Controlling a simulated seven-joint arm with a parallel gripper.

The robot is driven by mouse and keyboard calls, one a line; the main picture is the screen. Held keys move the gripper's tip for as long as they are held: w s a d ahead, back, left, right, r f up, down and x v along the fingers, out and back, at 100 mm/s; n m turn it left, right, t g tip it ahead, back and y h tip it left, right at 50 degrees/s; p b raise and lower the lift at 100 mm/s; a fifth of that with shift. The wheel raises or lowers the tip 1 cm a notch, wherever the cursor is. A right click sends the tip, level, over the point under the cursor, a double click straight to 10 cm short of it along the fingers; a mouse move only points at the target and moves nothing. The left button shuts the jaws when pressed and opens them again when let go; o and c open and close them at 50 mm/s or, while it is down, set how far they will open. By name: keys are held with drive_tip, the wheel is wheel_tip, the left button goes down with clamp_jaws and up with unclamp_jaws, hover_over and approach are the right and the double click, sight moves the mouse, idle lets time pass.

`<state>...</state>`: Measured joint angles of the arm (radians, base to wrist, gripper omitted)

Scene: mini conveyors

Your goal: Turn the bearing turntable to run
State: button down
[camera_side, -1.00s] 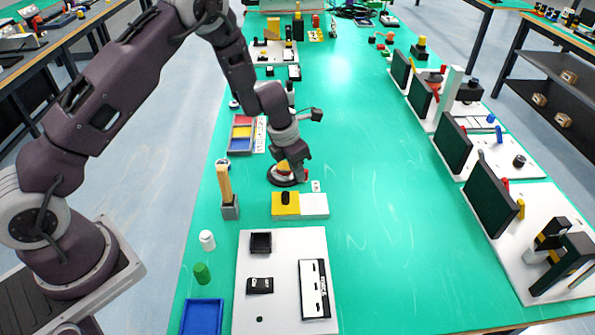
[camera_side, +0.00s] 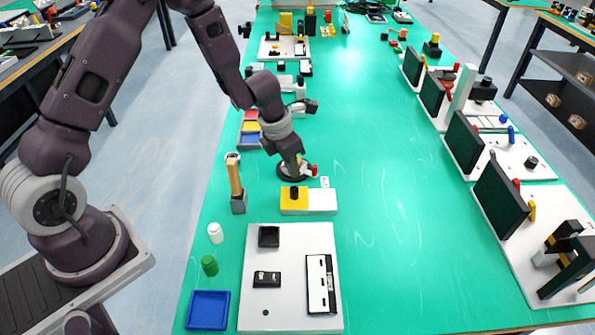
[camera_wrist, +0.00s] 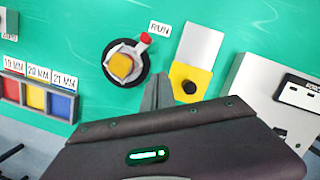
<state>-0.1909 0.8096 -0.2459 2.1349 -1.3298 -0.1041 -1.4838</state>
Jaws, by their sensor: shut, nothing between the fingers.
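The bearing turntable (camera_wrist: 125,62) is a dark round disc with a pale plate, a yellow block and a red tab (camera_wrist: 146,38) at its rim. In the wrist view the red tab points towards the white RUN label (camera_wrist: 159,29), close to it.
A yellow and white block (camera_side: 322,201) with a black knob sits just in front of the turntable. A wooden-handled tool stands in a grey holder (camera_side: 239,205) to the left. Coloured bins (camera_wrist: 35,97) lie on the other side.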

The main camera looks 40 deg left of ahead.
drive_tip(key=shift+s, duration=0.2)
drive_tip(key=shift+s+r, duration=0.15)
drive_tip(key=shift+r, duration=0.15)
drive_tip(key=s+d+r+m+h, duration=0.1)
drive_tip(key=s+d+r+m, duration=0.2)
drive_tip(key=r, duration=0.4)
drive_tip(key=s+d+r+m+t+h, duration=0.1)
drive_tip(key=s+r+m, duration=0.2)
drive_tip(key=r+m, duration=0.35)
drive_tip(key=s+d+r+m+h, duration=0.1)
drive_tip(key=s+d+r+m, duration=0.2)
drive_tip(key=r, duration=0.5)
drive_tip(key=s+a+r+m+t+y, duration=0.1)
drive_tip(key=s+a+r+m+y, duration=0.1)
drive_tip(key=s+m, duration=0.7)
drive_tip(key=s+a+r+m+t+y, duration=0.1)
drive_tip(key=s+a+r+m, duration=0.1)
drive_tip(key=s+m, duration=0.8)
drive_tip(key=shift+s+a+r+m+y, duration=0.2)
drive_tip(key=shift+r+m+y, duration=0.2)
drive_tip(key=shift+r+m, duration=0.2)
